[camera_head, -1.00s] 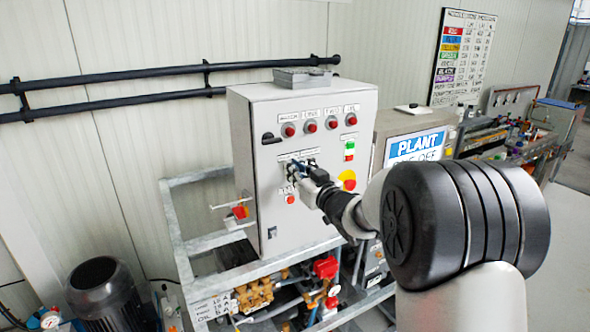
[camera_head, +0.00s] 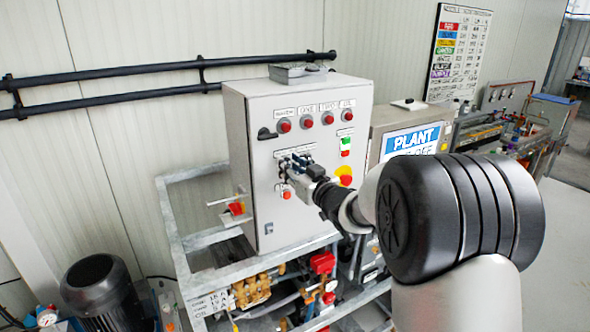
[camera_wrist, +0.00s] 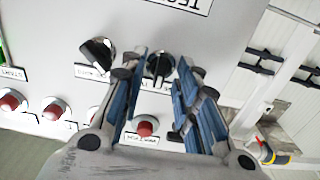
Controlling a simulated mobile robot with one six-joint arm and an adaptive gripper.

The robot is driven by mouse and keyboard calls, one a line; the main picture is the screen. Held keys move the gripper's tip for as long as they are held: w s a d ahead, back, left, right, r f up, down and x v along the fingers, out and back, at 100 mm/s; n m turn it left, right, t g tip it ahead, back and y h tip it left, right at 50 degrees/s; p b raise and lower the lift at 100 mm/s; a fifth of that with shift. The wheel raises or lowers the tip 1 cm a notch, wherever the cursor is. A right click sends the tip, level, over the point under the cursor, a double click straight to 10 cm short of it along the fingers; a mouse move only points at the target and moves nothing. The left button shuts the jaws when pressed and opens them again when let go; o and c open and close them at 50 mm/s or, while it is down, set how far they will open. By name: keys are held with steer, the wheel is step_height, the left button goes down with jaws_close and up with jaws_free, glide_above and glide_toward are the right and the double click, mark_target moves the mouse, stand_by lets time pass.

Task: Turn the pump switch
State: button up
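A white control cabinet (camera_head: 245,125) carries two rotary switches on its front. In the wrist view a black rotary switch (camera_wrist: 159,66) sits between the two blue fingers of my gripper (camera_wrist: 160,90). The fingers are open, one on each side of it, and I cannot tell whether they touch it. A second black and silver switch (camera_wrist: 97,54) lies just left of the left finger. I cannot read for certain which label says pump. In the head view my gripper (camera_head: 292,166) is at the cabinet front and hides both switches.
A red button (camera_wrist: 146,126) shows between the fingers in the wrist view. A red and yellow emergency stop (camera_head: 345,177) and a green button (camera_head: 346,142) are to the right of my gripper. Several red lamps (camera_head: 306,121) line the top. A metal frame (camera_head: 190,265) carries the cabinet.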

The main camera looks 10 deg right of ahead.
steer(key=v, duration=1.2)
steer(key=shift+r, duration=0.1)
steer(key=s+d+f+m+g+h+b, duration=0.1)
steer(key=s+f+m+g+h+b, duration=0.2)
steer(key=s, duration=0.4)
steer(key=s+d+f+m+g+h, duration=0.1)
steer(key=s+d+g+h, duration=0.1)
steer(key=s+h, duration=0.3)
steer(key=s+a+f+g, duration=0.2)
steer(key=s+f, duration=0.1)
steer(key=s, duration=0.5)
steer(key=s+a+f+g+y+b, duration=0.1)
steer(key=s+a+f+g, duration=0.1)
steer(key=s, duration=0.6)
steer(key=s+a+f+g+y+b, duration=0.1)
steer(key=s+a+f+g, duration=0.1)
steer(key=s, duration=0.6)
step_height(320, 180, down, 3)
steer(key=shift+a+r+g, duration=0.25)
steer(key=shift+a+g, duration=0.1)
steer(key=shift+g, duration=0.45)
steer(key=shift+w, duration=0.1)
steer(key=shift+c, duration=0.5)
jaws_close()
